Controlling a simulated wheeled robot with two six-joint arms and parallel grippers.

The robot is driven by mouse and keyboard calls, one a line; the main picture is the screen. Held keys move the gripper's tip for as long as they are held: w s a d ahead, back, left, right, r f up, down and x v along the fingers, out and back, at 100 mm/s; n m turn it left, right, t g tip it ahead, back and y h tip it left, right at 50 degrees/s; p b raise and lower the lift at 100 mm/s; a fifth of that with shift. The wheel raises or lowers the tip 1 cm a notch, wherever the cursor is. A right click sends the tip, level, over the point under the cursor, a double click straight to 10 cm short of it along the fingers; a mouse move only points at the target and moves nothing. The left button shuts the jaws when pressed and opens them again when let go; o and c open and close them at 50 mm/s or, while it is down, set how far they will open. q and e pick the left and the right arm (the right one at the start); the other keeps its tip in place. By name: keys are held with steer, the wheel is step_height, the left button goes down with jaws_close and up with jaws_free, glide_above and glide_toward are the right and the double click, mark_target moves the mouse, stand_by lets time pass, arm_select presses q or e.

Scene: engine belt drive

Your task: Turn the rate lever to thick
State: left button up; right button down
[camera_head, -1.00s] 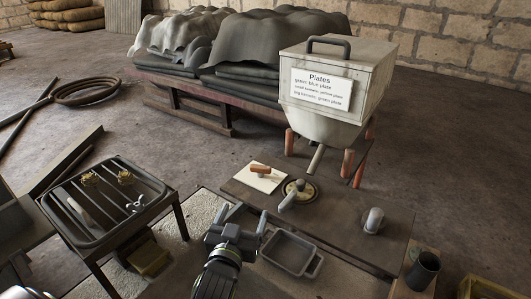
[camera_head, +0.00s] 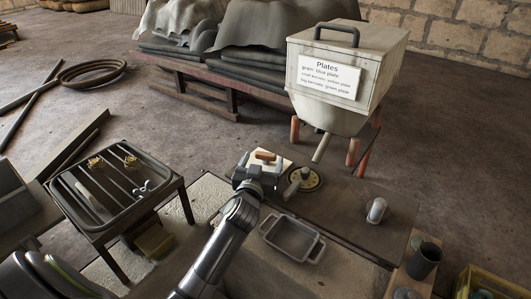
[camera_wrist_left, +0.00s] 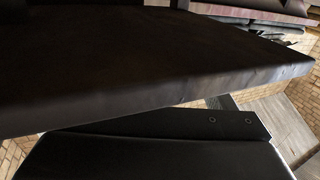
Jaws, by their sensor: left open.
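On the dark bench (camera_head: 335,205) in the head view, a small orange-brown handle (camera_head: 265,156) sits on a white card (camera_head: 284,164). To its right, a grey lever (camera_head: 295,186) stands on a round brass-coloured dial (camera_head: 311,182). A grey knob (camera_head: 377,209) is farther right. Which one is the rate lever, and any setting marks, I cannot read. My left gripper (camera_head: 260,169) is open, its fingers spread just in front of the orange-brown handle, partly covering the card. Contact cannot be told. In the left wrist view, a dark slab edge (camera_wrist_left: 160,88) fills much of the picture; no lever shows.
A hopper box (camera_head: 345,75) labelled "Plates" stands behind the bench, its spout above it. A grey tray (camera_head: 291,239) lies right of my left arm. A slatted rack (camera_head: 115,185) stands left. A dark cup (camera_head: 424,259) is at the lower right.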

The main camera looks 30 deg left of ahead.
mark_target(265, 156)
arm_select(q)
steer(key=shift+x, duration=1.95)
